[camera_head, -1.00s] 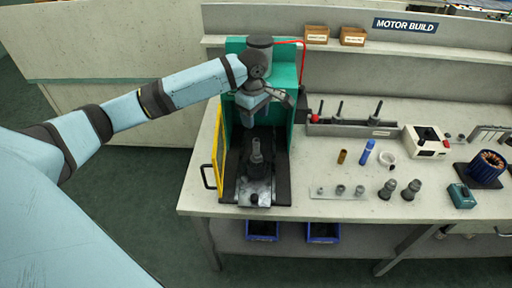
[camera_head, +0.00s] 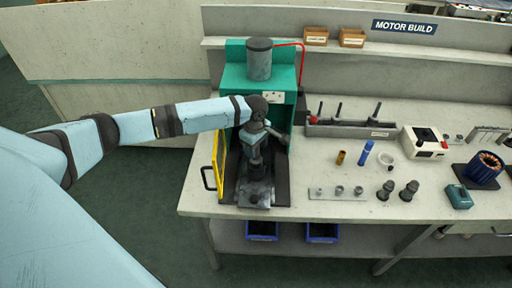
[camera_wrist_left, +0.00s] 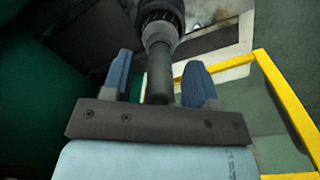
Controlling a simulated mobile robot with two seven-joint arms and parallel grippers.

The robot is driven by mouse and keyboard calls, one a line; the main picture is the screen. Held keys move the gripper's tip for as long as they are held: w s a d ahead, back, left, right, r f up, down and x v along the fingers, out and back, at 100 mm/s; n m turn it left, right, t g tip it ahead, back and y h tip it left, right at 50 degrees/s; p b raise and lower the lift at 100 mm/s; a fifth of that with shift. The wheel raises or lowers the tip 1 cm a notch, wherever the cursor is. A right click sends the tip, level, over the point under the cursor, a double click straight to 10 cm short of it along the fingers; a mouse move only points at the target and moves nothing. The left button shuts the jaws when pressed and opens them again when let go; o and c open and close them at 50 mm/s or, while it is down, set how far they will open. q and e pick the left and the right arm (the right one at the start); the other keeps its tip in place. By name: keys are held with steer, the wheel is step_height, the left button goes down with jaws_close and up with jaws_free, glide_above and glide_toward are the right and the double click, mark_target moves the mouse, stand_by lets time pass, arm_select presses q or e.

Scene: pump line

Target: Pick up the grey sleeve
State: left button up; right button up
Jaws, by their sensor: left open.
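A grey, stepped upright part, which looks like the grey sleeve, stands in the green press; in the left wrist view (camera_wrist_left: 159,68) its narrow end lies between my blue fingers. My left gripper (camera_wrist_left: 157,76) is open around it, with a visible gap to each finger. In the head view my left gripper (camera_head: 254,157) is inside the press, above the dark fixture (camera_head: 255,193), and hides most of the part. I cannot tell its full length. My right gripper is not in view.
The green press (camera_head: 235,80) stands behind, with a grey cylinder (camera_head: 259,60) on top. A yellow guard frame (camera_head: 218,160) is close on the left.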

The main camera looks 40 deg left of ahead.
arm_select(q)
steer(key=shift+f, duration=0.25)
steer(key=c, duration=0.8)
steer(key=shift+c, duration=0.2)
steer(key=shift+r, duration=0.15)
step_height(320, 180, up, 20)
steer(key=shift+f+b, duration=0.1)
steer(key=shift+b, duration=0.65)
